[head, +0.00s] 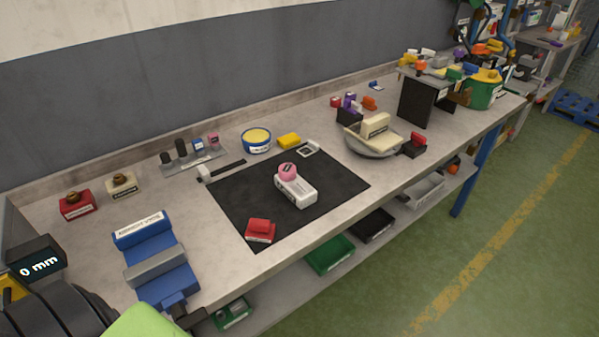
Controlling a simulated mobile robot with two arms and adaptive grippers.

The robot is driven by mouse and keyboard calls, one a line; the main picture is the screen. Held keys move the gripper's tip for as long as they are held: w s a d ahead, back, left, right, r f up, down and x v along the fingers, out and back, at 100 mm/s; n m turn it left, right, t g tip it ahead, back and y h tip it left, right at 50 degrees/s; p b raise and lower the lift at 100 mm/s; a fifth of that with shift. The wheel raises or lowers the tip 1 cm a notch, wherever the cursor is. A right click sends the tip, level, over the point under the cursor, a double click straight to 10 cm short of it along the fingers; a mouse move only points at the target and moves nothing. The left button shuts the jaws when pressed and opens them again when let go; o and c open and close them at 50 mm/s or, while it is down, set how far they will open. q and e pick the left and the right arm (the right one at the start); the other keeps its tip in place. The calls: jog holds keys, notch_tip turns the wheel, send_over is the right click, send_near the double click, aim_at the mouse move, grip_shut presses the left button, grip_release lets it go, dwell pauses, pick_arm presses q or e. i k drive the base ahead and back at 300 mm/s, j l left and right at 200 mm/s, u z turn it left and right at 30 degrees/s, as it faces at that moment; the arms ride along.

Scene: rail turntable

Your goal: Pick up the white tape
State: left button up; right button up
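I cannot single out the white tape with certainty. A white block-like item (297,191) with a dark label lies on the black mat (340,183), with a pink rounded piece (287,170) against its far end. A small white piece (205,173) with a dark strip sits at the mat's far left corner. A small pale square frame (308,150) lies at the mat's far edge. Neither of my grippers can be made out in the head view, and nothing on the bench is being held.
A red block (260,230) lies on the mat's near edge. A blue vise (158,270) stands at front left. A blue-yellow tin (256,141) and yellow block (289,141) are behind the mat.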

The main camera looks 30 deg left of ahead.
aim_at(312, 147)
jog(key=i+l+u, duration=0.1)
jog(key=u, duration=0.3)
jog(key=i+l+u, duration=0.15)
jog(key=u, duration=0.25)
jog(key=i+l+u, duration=0.1)
jog(key=u, duration=0.3)
